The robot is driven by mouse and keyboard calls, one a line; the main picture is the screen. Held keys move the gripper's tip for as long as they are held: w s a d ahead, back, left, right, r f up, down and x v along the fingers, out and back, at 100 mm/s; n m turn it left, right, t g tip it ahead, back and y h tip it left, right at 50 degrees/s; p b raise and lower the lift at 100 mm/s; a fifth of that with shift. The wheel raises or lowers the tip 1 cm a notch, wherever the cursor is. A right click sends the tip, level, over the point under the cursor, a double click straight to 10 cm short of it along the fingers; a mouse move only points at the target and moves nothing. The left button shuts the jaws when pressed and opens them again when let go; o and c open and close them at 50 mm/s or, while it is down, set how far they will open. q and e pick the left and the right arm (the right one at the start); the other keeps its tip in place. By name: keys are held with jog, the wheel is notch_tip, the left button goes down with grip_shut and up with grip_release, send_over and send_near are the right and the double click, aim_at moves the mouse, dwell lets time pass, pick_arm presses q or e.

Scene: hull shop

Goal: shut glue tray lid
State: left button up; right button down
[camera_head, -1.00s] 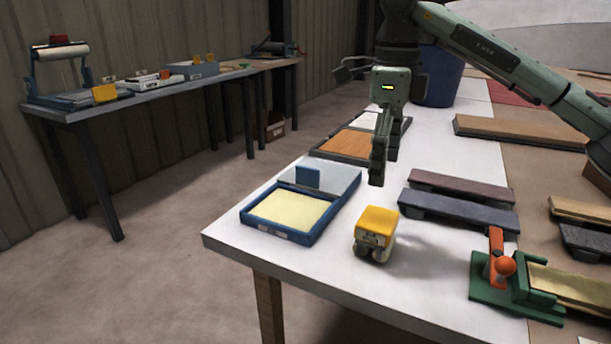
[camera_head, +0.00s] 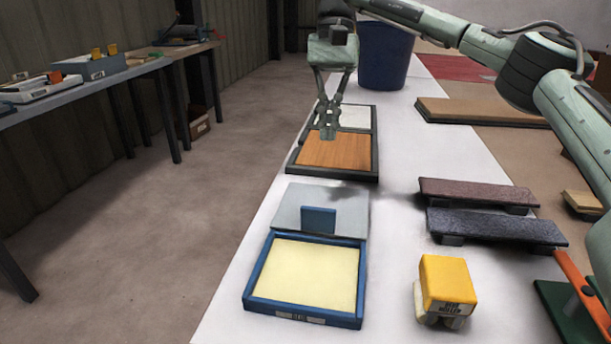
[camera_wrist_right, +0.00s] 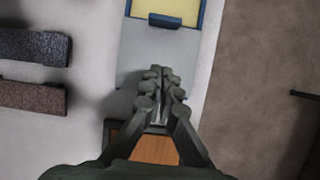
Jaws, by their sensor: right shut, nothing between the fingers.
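The glue tray (camera_head: 304,279) is a blue-rimmed tray with a pale yellow inside, standing near the left edge of the white table. Its grey lid (camera_head: 346,209) lies folded back, open, on the tray's far side, with a blue tab (camera_head: 318,221) standing up from it. My right gripper (camera_head: 328,136) is shut and empty, above the wood-panelled tray beyond the lid. In the right wrist view my right gripper (camera_wrist_right: 158,92) points toward the lid (camera_wrist_right: 150,55), its tips over the lid's edge in the picture; the glue tray (camera_wrist_right: 179,9) is only partly in that view. My left gripper is not in view.
A dark-framed tray with a wooden panel (camera_head: 340,150) lies beyond the lid. A yellow-topped block (camera_head: 446,283) stands right of the glue tray. Two dark bars (camera_head: 497,228) lie farther right. A blue bin (camera_head: 385,55) stands at the back. White tabletop between them is clear.

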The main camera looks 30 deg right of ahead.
jog(key=b, duration=0.5)
send_near(316, 225)
jog(key=shift+n, duration=0.3)
jog(key=w+f, duration=0.1)
jog(key=d+f, duration=0.1)
jog(key=f, duration=0.1)
jog(key=w+d+f, duration=0.1)
jog(key=f, duration=0.1)
jog(key=shift+w+d+f, duration=0.1)
jog(key=shift+w+d, duration=0.1)
jog(key=shift+w, duration=0.15)
jog(key=s+a, duration=0.1)
jog(key=s+a+p, duration=0.1)
jog(key=shift+s+a+r, duration=0.1)
jog(key=shift+s+r, duration=0.25)
jog(key=shift+s, duration=0.05)
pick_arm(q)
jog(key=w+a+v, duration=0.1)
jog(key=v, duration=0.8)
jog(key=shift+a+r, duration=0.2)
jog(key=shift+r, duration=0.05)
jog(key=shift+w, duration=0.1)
pick_arm(e)
jog(key=shift+s+a, duration=0.1)
jog(key=shift+a, duration=0.05)
